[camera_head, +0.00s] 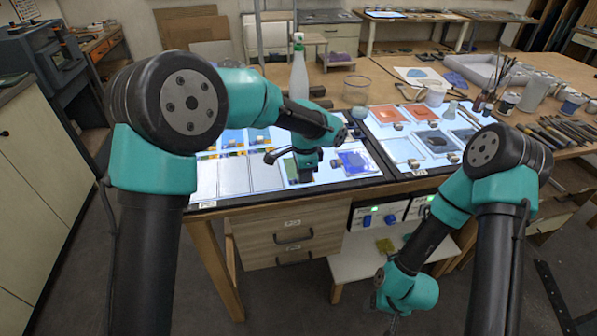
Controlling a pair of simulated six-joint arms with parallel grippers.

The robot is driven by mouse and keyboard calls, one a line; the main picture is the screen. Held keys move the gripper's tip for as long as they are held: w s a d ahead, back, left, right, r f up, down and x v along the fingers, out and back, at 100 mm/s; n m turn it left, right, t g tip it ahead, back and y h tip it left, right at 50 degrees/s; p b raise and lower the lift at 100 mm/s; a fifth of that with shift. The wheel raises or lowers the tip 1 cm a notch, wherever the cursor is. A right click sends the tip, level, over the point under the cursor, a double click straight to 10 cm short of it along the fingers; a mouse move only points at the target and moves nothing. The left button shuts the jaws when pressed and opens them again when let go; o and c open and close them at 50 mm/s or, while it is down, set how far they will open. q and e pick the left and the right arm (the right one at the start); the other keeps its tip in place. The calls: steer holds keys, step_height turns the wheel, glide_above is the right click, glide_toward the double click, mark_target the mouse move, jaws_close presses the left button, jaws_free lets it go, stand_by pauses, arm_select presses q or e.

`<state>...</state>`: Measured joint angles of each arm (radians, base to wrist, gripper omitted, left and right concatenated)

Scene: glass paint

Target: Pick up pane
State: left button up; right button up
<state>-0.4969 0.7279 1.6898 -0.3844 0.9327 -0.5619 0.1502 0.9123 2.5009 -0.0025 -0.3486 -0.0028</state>
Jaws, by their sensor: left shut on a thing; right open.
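My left gripper (306,176) is over the left light table (222,203), pointing down, and is shut on a pane. Its fingers are small and partly hidden by my wrist. A greenish pane (291,169) shows right beside the fingers; I cannot tell whether it is lifted or lying on the lit surface. A blue-violet pane (360,161) with a small tan knob (337,163) lies just right of the gripper. My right gripper (393,319) hangs low in front of the table, open and away from the panes.
A spray bottle (299,75) and a glass jar (357,89) stand behind the left light table. The right light table holds orange panes (427,112) and a dark pane (436,142). Brushes, tins and tools crowd the right side. Drawers (289,236) sit below.

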arm_select(q)
jaws_close()
steer(key=shift+r, duration=0.1)
steer(key=shift+r, duration=1.3)
steer(key=s+r, duration=0.2)
steer(key=s, duration=1.4)
steer(key=shift+r, duration=0.1)
